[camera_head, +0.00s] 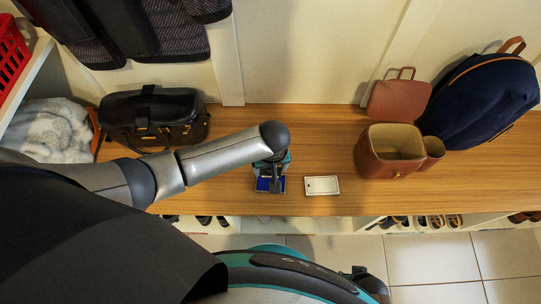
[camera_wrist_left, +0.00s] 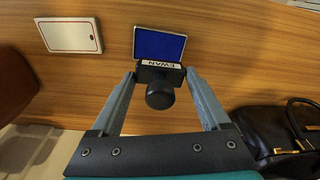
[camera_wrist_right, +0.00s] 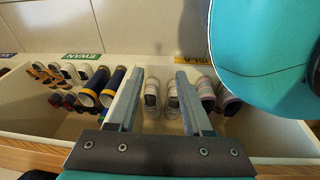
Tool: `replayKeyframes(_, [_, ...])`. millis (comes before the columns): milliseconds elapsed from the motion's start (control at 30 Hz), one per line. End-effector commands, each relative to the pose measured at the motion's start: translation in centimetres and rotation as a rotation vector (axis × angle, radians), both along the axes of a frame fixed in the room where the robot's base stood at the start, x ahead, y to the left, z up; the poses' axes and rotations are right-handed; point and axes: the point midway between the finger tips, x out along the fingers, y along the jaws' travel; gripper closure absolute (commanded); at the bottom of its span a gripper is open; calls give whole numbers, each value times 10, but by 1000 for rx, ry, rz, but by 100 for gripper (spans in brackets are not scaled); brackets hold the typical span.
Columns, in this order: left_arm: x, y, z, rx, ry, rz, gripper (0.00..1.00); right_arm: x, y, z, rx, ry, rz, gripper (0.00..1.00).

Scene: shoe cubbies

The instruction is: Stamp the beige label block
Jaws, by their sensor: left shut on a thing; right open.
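The beige label block (camera_head: 322,185) lies flat on the wooden bench, right of my left gripper (camera_head: 272,180). My left gripper is shut on a black stamp (camera_wrist_left: 160,95) with a round knob and a white label reading EWAN. The stamp is at the near edge of a blue ink pad (camera_wrist_left: 160,44); I cannot tell whether they touch. The pad also shows in the head view (camera_head: 264,185), partly covered by my gripper. My right gripper (camera_wrist_right: 161,80) is open and empty, above the shoe cubbies.
A black handbag (camera_head: 152,118) stands on the bench at left. A brown open container (camera_head: 388,150), a reddish bag (camera_head: 399,97) and a navy backpack (camera_head: 485,100) stand at right. Shoes (camera_wrist_right: 160,95) fill cubbies below, with EWAN and ISLA tags. The bench around the block is clear.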

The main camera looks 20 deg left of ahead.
Motion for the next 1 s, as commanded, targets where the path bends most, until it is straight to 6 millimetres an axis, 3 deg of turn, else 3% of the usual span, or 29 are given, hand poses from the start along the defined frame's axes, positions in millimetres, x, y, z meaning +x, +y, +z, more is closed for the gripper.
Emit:
replayKeyframes(67, [0,0,-4,0,0,0,56,13,5,5,6,-19,-1,50])
replayKeyframes(467, [0,0,-23,0,0,-2,56,38,28,31,29,-14,-4,50])
replayKeyframes(1000, [0,1,-48,1,0,-1,56,71,45,83,49,-54,-7,50])
